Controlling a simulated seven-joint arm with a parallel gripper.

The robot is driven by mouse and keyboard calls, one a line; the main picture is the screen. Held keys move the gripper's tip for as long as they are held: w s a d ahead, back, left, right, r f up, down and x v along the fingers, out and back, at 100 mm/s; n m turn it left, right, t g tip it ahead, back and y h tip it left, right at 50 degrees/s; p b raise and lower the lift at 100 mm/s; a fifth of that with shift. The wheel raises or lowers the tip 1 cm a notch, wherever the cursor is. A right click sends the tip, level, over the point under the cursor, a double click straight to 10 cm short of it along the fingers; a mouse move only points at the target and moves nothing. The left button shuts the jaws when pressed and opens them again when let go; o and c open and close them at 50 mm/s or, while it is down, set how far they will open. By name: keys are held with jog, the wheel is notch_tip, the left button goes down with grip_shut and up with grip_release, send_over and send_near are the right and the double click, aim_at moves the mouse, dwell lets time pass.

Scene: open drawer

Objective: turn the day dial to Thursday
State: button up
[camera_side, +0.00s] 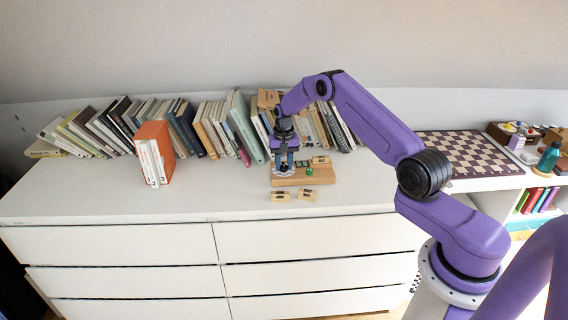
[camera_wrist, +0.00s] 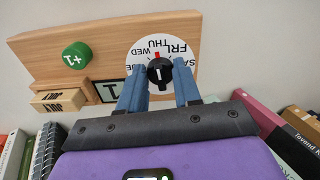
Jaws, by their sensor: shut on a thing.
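The white day dial (camera_wrist: 180,46) is on a wooden board (camera_wrist: 90,35) and carries black day names, upside down or slanted in the wrist view. THU is at the far side, between WED and FRI. A black knob (camera_wrist: 160,72) with a white line sits at its middle. A small red mark (camera_wrist: 157,55) on the knob's far side points at THU. My gripper (camera_wrist: 160,84) has its two blue fingers on either side of the knob, shut on it. In the side view my gripper (camera_side: 284,164) is low over the left part of the board (camera_side: 322,177). The fingers hide the dial's near part.
A green +1 button (camera_wrist: 76,56) and a JULY block (camera_wrist: 59,100) are on the board. Two loose wooden blocks (camera_side: 280,197) (camera_side: 307,195) lie in front. A row of books (camera_side: 240,120) stands close behind.

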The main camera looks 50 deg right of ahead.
aim_at(284, 164)
jog(key=shift+m, duration=0.6)
jog(key=o, duration=1)
jog(key=shift+o, duration=0.2)
jog(key=shift+r, duration=0.1)
notch_tip(284, 164, up, 17)
jog(key=shift+r, duration=0.15)
